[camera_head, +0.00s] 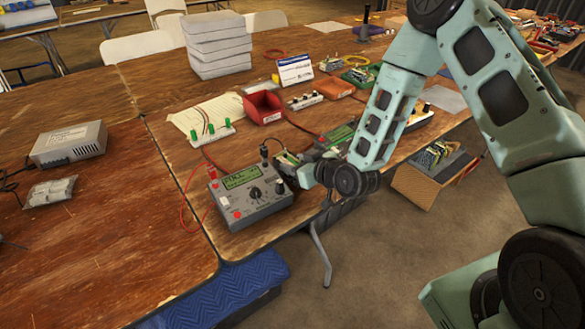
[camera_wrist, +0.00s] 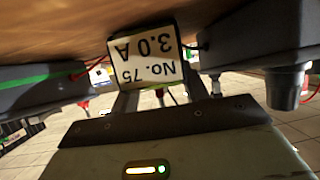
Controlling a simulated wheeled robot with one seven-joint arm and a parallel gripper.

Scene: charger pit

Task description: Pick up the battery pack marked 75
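The battery pack marked 75 (camera_wrist: 143,57) shows in the wrist view as a dark block with a pale label, "No. 75" and "3.0 A", seen upside down. My gripper (camera_wrist: 160,98) has its two dark fingers apart at the pack's lower edge in that view. The left finger is partly hidden behind the label, and the right finger runs beside the pack. I cannot tell whether the fingers press on it. In the head view my gripper (camera_head: 300,170) is low at the table's front edge, right of a grey meter; the pack is not clearly made out there.
The grey meter (camera_head: 250,192) with a green screen and red leads stands close left of my gripper. A red bin (camera_head: 263,108), a white card (camera_head: 295,70) and a green-capped rack (camera_head: 212,133) stand behind. A box (camera_head: 430,175) is on the floor at right.

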